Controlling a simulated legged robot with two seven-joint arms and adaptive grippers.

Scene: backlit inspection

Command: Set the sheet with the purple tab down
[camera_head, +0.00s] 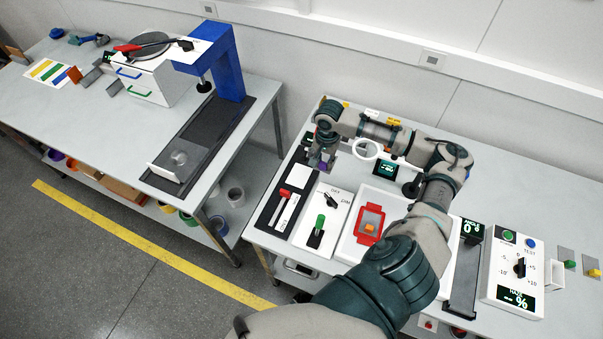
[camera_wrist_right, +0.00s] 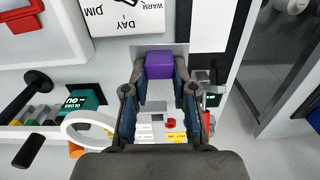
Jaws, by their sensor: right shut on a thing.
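My right gripper (camera_head: 323,158) is over the back left of the right-hand table. It is shut on the purple tab (camera_wrist_right: 160,66), which sits between its fingertips in the right wrist view. A thin grey sheet (camera_wrist_right: 183,49) shows at the tab's far side. The tab is a small purple patch in the head view, and the gripper hides most of the sheet there. I cannot tell whether the sheet touches the table. My left gripper is not in view.
A white control panel with a green slider (camera_head: 320,222) and a black strip with a red-handled switch (camera_head: 283,193) lie in front. A white tray holds a red frame (camera_head: 369,224). A ring on a stand (camera_head: 366,149) is close to my right arm. A gap separates the two tables.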

